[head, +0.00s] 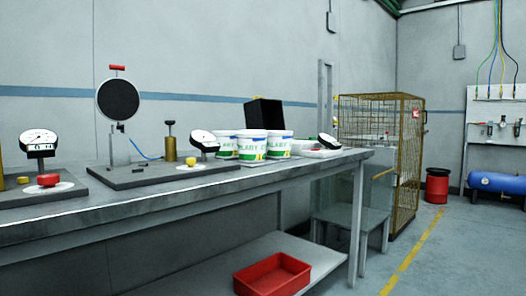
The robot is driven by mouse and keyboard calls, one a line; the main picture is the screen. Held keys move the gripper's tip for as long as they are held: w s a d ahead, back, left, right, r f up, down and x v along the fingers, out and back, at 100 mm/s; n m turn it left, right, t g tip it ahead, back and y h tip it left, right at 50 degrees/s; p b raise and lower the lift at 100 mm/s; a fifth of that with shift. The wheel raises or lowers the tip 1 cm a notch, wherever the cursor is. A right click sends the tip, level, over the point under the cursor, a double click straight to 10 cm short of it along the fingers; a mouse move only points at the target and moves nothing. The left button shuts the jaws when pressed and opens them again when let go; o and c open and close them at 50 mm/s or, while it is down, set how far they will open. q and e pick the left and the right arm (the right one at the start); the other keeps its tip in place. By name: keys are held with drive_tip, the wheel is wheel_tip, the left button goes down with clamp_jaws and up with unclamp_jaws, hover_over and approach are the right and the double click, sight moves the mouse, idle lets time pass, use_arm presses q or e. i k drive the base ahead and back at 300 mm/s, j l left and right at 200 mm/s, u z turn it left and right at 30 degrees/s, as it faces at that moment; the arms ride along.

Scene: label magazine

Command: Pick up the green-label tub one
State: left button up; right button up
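A small cluster of white tubs with green lettering and coloured patches stands on the workbench, right of the middle. The left tub (227,146), the middle tub (252,147) and the right tub (279,146) stand upright and close together. The middle one partly covers its neighbours. The labels look alike and are too small to read fully, so I cannot tell one green-label tub from the others. Neither of my grippers shows in the head view.
The grey workbench (270,175) also holds dial gauges (38,141), a dark base plate (135,173) with a round black disc (118,99), and a black box (264,113) behind the tubs. A red tray (272,276) lies on the lower shelf. A wire cage (405,150) stands beyond.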

sight(251, 146)
drive_tip(key=i+l+z, duration=0.35)
drive_tip(key=i, duration=0.3)
drive_tip(key=i+l+z, duration=0.35)
drive_tip(key=i, duration=0.35)
drive_tip(key=i+l+z, duration=0.1)
drive_tip(key=i+z, duration=0.3)
drive_tip(key=i, duration=0.3)
drive_tip(key=i+u, duration=0.3)
drive_tip(key=i, duration=0.15)
drive_tip(key=i+l+u, duration=0.4)
drive_tip(key=u, duration=0.3)
drive_tip(key=i+l+u, duration=0.2)
drive_tip(key=u, duration=0.2)
drive_tip(key=i+l+u, duration=0.25)
drive_tip(key=u, duration=0.15)
drive_tip(key=i+l+u, duration=0.2)
drive_tip(key=u, duration=0.15)
drive_tip(key=i+l+u, duration=0.1)
drive_tip(key=l+u, duration=1.35)
